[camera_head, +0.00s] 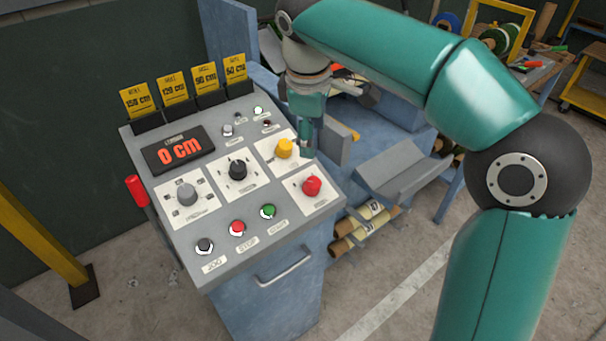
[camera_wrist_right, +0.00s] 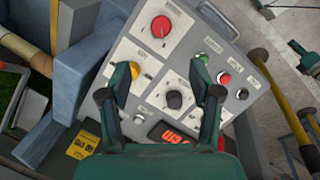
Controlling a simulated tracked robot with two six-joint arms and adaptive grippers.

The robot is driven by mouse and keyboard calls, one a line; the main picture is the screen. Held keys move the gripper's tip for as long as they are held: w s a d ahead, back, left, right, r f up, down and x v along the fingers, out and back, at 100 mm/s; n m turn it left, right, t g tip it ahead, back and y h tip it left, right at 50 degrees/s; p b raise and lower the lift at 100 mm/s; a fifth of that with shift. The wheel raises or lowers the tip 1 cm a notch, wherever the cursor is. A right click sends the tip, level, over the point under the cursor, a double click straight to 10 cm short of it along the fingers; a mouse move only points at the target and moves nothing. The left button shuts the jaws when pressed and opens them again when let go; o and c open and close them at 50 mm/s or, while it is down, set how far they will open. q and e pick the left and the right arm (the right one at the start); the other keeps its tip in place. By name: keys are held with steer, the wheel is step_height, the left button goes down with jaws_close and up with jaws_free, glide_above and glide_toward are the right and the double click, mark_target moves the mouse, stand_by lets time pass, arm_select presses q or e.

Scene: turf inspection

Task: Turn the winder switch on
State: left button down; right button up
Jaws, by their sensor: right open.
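A grey control panel (camera_head: 255,255) carries several knobs and buttons. A grey knob (camera_head: 187,194), a black knob (camera_head: 238,169), a yellow knob (camera_head: 284,149) and a red knob (camera_head: 312,186) sit on white plates. Their labels are too small to read, so I cannot tell which is the winder switch. My right gripper (camera_head: 307,145) is over the panel's right edge, beside the yellow knob. In the right wrist view, its two fingers (camera_wrist_right: 165,66) are apart and empty, with the yellow knob (camera_wrist_right: 136,69) and black knob (camera_wrist_right: 174,98) between them. My left gripper does not show clearly.
The display (camera_head: 180,149) reads 0 CM. Black, red and green buttons (camera_head: 237,228) line the front; small switches (camera_head: 227,130) sit at the back. Yellow cards (camera_head: 173,87) stand along the rear edge. A red-handled lever (camera_head: 137,190) is left; blue machinery (camera_head: 385,125) is right.

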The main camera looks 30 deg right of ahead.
mark_target(313, 182)
steer(key=b+x, duration=0.1)
steer(key=x, duration=1.5)
steer(key=shift+w+a+f, duration=0.1)
steer(key=shift+f, duration=0.2)
steer(key=c, duration=1.1)
steer(key=shift+c, duration=0.2)
